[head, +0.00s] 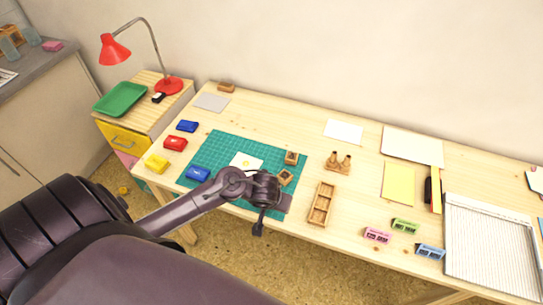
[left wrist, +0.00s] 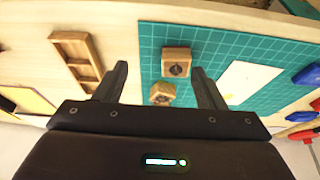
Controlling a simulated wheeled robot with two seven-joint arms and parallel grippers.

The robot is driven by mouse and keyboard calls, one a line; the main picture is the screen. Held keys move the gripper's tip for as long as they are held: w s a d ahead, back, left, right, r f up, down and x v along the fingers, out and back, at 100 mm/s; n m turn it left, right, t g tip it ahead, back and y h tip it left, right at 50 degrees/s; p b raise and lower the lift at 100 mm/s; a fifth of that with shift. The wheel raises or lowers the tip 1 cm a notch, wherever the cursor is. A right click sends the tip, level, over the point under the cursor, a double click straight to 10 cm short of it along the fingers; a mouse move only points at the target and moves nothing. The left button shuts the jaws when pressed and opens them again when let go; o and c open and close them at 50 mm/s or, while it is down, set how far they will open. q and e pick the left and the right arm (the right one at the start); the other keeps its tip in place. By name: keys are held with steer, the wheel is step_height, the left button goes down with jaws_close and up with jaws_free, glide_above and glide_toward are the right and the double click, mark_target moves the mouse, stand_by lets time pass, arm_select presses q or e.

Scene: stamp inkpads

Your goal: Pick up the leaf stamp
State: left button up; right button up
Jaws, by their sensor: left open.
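Two small wooden stamps stand close together on the green cutting mat (head: 225,143). The nearer stamp (head: 286,177) is just beyond my left gripper (head: 272,212), and the farther stamp (head: 291,157) is behind it. In the left wrist view one stamp (left wrist: 176,62) and the other stamp (left wrist: 162,94) appear between the fingers of my open, empty left gripper (left wrist: 160,72), with no contact visible. Both have dark marks on top; I cannot tell which is the leaf stamp. My right gripper is not in view.
A wooden tray (head: 321,204) and a wooden holder (head: 338,164) stand right of the mat. A white card (head: 246,161) lies on the mat. Blue (head: 198,174), red (head: 175,144) and yellow (head: 156,164) inkpads are at left.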

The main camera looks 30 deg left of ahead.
arm_select(q)
steer(key=shift+n, duration=0.6)
steer(key=w+a+f, duration=0.1)
steer(key=f, duration=0.1)
steer(key=w+a+f+b, duration=0.1)
steer(key=w+a+f, duration=0.1)
steer(key=f, duration=0.1)
steer(key=shift+w+a+f+b, duration=0.2)
steer(key=shift+w+f+b, duration=0.1)
steer(key=shift+w, duration=0.05)
steer(key=c, duration=1)
steer(key=shift+c, duration=0.2)
steer(key=shift+r, duration=0.15)
